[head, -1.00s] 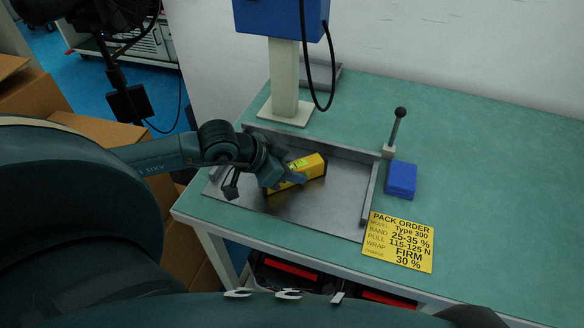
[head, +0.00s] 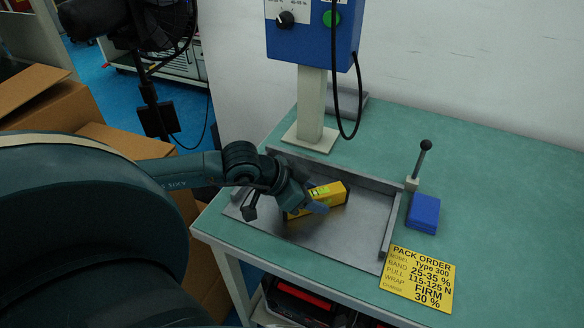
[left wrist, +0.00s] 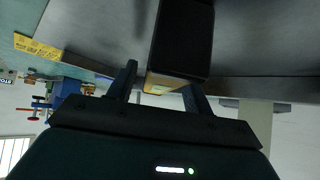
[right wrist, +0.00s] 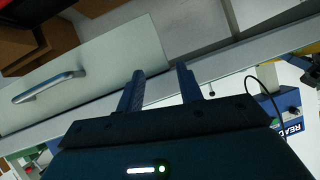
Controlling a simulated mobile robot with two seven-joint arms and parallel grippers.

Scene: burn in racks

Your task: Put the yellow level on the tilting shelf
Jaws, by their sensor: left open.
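The yellow level (head: 325,196) lies on a grey metal plate (head: 340,232) with raised rims at the front of the green bench. I cannot tell whether this plate is the tilting shelf. My left gripper (head: 308,199) is open at the level's left part, with one finger in front of it. In the left wrist view the level (left wrist: 180,40) shows its dark face, and the open fingers (left wrist: 160,85) are on either side of its near end. Whether they touch it is unclear. My right gripper (right wrist: 160,80) is open and empty, away from the level.
A blue control box (head: 312,32) stands on a post behind the plate. A lever (head: 420,160), a blue block (head: 423,213) and a yellow order card (head: 418,278) are to the right. The bench further right is clear. Cardboard boxes (head: 60,125) stand at the left.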

